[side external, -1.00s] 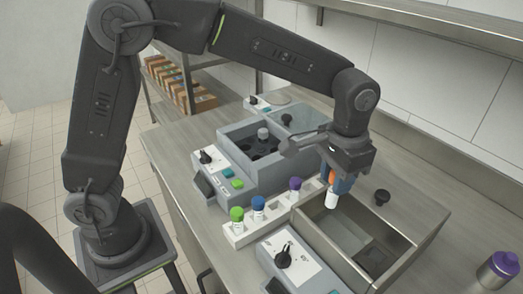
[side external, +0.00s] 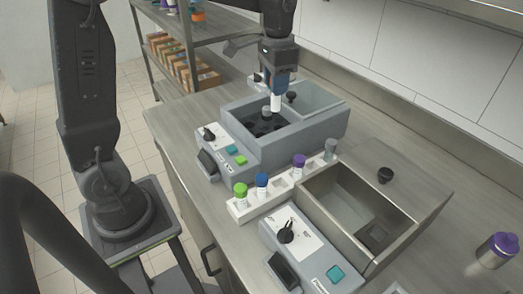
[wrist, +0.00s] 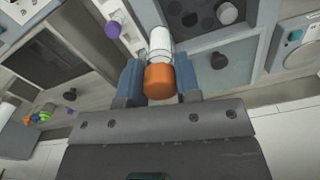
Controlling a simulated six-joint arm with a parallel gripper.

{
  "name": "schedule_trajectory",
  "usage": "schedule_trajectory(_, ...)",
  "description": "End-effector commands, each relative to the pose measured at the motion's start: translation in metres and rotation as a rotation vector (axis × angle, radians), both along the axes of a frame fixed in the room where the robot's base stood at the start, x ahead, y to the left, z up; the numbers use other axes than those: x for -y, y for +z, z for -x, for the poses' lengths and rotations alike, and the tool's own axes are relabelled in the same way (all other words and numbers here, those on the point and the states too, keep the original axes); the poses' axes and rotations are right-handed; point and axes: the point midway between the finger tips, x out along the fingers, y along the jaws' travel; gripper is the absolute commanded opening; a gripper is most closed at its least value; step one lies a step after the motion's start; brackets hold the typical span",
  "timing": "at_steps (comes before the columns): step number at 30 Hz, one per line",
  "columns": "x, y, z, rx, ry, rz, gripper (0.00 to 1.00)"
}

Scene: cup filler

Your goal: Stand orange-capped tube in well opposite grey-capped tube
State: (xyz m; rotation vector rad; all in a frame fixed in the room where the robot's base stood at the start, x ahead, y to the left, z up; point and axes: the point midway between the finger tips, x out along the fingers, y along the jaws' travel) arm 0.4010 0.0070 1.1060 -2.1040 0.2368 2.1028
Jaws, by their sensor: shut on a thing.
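My gripper (side external: 277,86) is shut on the orange-capped tube, gripping it near the cap, with the white body (side external: 275,103) hanging down over the centrifuge (side external: 230,112). In the wrist view the orange cap (wrist: 158,82) sits between my blue fingers and the white body points away. In the side view the fingers hide the cap. The grey-capped tube (side external: 267,112) stands in the dark rotor (side external: 262,126), close to the held tube's lower end in the picture. Its grey cap also shows in the wrist view (wrist: 227,13). The held tube appears above the rotor; the well below it is unclear.
A white rack (side external: 250,209) holds green-, blue-, purple- and greyish-capped tubes in front of the centrifuge. A black knob (side external: 291,96) stands on the raised lid side. A second open steel basin (side external: 345,195) is at right. A purple-lidded jar (side external: 497,250) stands far right.

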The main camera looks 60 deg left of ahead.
Motion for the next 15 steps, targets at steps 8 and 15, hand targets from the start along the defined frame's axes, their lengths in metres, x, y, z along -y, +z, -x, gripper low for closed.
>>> schedule_trajectory(8,-0.043,-0.014,0.013,-0.006,-0.002,0.002,0.08)
schedule_trajectory(15,-0.042,-0.049,0.013,-0.002,-0.002,0.001,0.08)
